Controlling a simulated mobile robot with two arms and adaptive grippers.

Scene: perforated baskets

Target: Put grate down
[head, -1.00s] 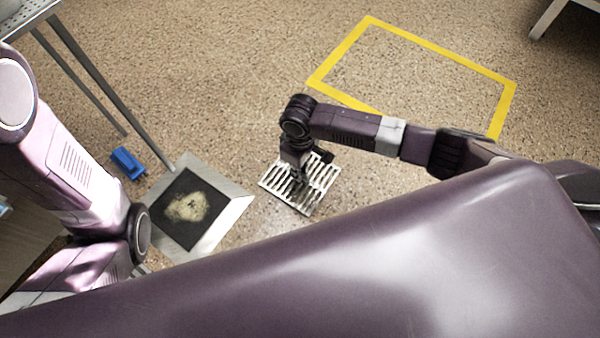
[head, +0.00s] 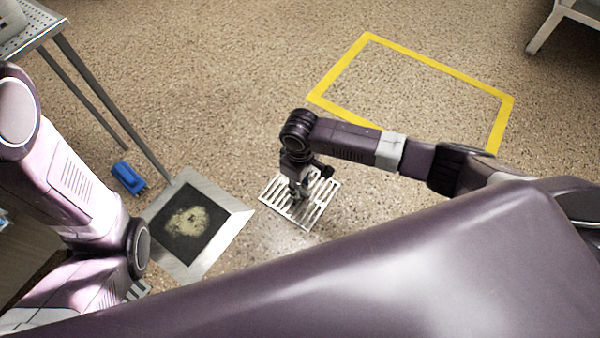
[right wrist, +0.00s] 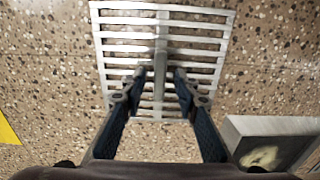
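The grate (head: 325,194) is a pale slotted metal square with a raised middle bar. It appears to lie flat on the speckled floor, right of the open drain. In the right wrist view, the grate (right wrist: 208,55) fills the upper middle. My right gripper (right wrist: 160,74) is just over it, its fingers apart on both sides of the middle bar with gaps showing. In the head view, the right gripper (head: 301,190) points down at the grate and hides part of it.
The square drain (head: 228,228) has a metal rim and a dark, dirty inside; its corner also shows in the right wrist view (right wrist: 270,124). A blue object (head: 128,178) lies near a metal table leg (head: 115,105). A yellow floor outline (head: 430,65) encloses clear floor.

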